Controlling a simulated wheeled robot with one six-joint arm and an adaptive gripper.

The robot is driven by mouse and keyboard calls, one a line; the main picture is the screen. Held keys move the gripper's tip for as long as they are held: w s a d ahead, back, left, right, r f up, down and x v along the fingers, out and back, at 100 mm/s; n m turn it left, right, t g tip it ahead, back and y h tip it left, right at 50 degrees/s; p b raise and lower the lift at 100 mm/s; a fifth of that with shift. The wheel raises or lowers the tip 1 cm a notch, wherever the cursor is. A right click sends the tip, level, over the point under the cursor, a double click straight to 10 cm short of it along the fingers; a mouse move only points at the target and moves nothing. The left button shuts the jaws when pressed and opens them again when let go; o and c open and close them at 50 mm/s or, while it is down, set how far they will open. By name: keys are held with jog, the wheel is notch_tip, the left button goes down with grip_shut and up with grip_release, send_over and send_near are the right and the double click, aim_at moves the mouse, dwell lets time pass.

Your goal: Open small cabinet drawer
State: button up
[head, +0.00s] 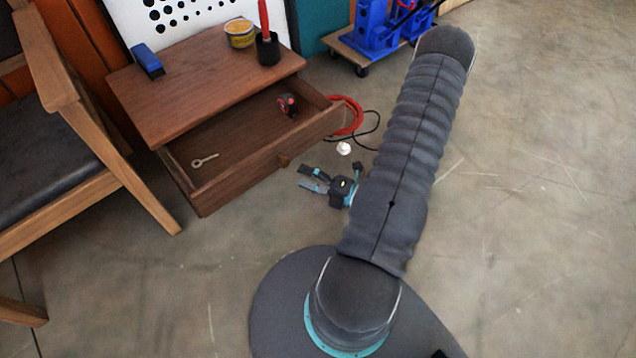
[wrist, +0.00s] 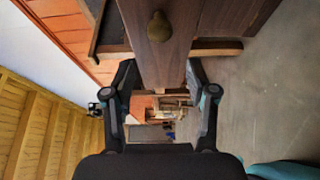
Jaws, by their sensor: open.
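The small brown wooden cabinet (head: 190,85) stands at the left in the head view. Its drawer (head: 235,135) is pulled well out, showing its inside. A round knob (head: 284,160) is on the drawer front. A brass-coloured knob (wrist: 159,27) also shows at the top of the wrist view, on the wooden front (wrist: 165,65). My gripper (head: 306,178) is open and empty, just in front of the drawer and a little right of the knob. In the wrist view my gripper's two fingers (wrist: 162,75) are spread apart, with the knob beyond their tips.
A key (head: 204,160) and a small red-and-black item (head: 288,104) lie in the drawer. A blue item (head: 148,62), a yellow tin (head: 240,33) and a black cup (head: 267,48) stand on top. A wooden chair (head: 60,60) is at left. Floor at right is clear.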

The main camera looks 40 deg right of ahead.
jog(key=s, duration=0.1)
jog(key=s+d, duration=0.1)
jog(key=s, duration=0.1)
jog(key=shift+s, duration=0.25)
dwell(0.5)
